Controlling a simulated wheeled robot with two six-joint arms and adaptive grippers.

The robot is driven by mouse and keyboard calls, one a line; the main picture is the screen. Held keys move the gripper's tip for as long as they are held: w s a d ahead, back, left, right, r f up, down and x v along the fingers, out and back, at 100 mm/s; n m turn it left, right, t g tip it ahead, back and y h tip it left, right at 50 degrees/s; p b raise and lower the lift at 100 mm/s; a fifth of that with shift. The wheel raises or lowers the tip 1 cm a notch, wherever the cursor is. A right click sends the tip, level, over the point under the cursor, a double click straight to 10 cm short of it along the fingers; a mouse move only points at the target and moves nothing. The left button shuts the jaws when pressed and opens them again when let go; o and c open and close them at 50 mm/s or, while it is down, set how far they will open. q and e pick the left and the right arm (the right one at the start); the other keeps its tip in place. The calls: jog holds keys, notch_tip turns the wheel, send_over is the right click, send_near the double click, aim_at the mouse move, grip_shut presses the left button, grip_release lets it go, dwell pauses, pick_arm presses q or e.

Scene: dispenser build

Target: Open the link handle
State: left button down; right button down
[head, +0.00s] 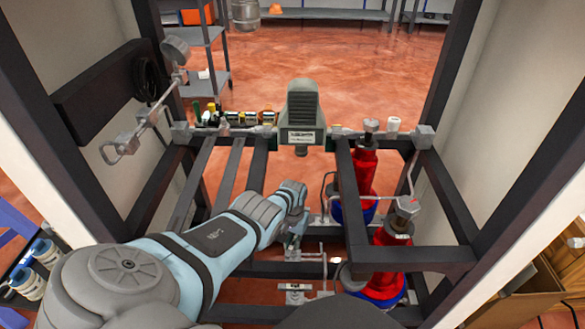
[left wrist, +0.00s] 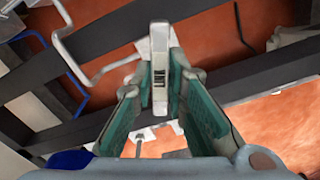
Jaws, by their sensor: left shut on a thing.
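My left arm reaches in from the lower left in the head view, and my left gripper (head: 294,243) points down at the pipework in the middle of the frame. In the left wrist view the two green-padded fingers (left wrist: 160,85) stand on either side of a flat light-grey handle (left wrist: 159,50) with a small dark marking. The gripper is shut on this handle. In the head view the wrist and fingers largely hide the handle. My right gripper is not in view.
Two red cylinders with blue bases, one farther back (head: 357,175) and one nearer (head: 388,262), stand right of the gripper. Dark frame bars (head: 262,165) run around the work area. A grey box-shaped device (head: 302,112) sits on the back rail.

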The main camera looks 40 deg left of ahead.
pick_arm(q)
jog(key=shift+n, duration=0.3)
jog(key=c, duration=1.6)
grip_release()
